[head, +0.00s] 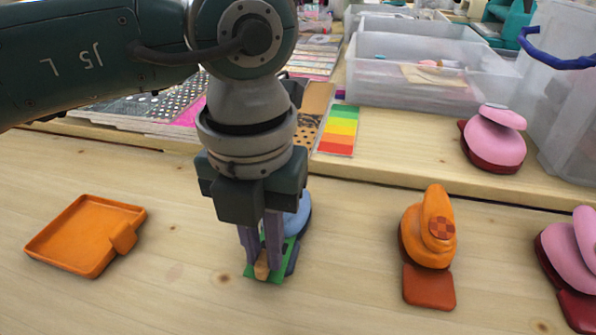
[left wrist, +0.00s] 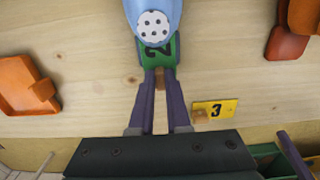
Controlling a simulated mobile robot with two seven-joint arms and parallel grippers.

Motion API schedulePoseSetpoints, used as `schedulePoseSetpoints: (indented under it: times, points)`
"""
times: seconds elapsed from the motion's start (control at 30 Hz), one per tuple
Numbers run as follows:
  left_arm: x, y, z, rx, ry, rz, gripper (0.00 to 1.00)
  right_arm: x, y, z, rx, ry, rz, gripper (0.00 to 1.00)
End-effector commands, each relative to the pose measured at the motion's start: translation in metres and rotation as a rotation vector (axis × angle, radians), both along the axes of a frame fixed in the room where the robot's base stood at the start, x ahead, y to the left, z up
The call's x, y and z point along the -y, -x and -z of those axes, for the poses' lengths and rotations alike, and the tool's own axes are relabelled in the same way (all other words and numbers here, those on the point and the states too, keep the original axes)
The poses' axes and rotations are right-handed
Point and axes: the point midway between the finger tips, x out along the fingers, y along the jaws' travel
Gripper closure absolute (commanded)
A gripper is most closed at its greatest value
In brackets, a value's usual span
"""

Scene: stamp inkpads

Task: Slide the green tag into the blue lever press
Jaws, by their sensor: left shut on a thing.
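The green tag (head: 281,273) has a dark number and a small wooden grip tab (head: 262,267). My left gripper (head: 262,258) points down and is shut on that tab. The tag also shows in the left wrist view (left wrist: 158,54), just ahead of my fingertips (left wrist: 160,74). The blue lever press (head: 301,215) stands behind the tag, largely hidden by my gripper in the head view. In the left wrist view its rounded lever with a dotted white disc (left wrist: 153,24) overlaps the tag's far end. How deep the tag sits in the press is hidden. My right gripper is not in view.
An orange tray (head: 80,236) lies left. An orange press (head: 430,230) with an orange-red tag stands right, and pink presses (head: 495,138) are farther right. A yellow tag (left wrist: 214,109) lies near my gripper. Clear bins (head: 425,72) stand behind. Bare table lies between these.

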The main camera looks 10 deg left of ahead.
Motion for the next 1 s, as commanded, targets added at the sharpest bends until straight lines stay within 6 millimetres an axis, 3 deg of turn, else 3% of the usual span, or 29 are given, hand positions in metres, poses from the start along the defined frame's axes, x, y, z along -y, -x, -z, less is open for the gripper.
schedulePoseSetpoints:
  times: [0.47,0.5,0.77,1.0]
  points:
    - [0.0004,-0.0035,-0.0006,-0.001,0.001,0.001,1.00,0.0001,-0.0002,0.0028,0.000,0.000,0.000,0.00]
    - [0.0004,-0.0035,-0.0006,0.000,0.001,0.000,0.81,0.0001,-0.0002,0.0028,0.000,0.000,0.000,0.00]
    - [0.0003,-0.0035,-0.0004,0.000,0.001,0.000,0.52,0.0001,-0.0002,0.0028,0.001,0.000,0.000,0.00]
    - [0.0002,-0.0034,-0.0005,0.000,0.001,0.000,0.50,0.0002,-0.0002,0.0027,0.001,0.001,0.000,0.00]
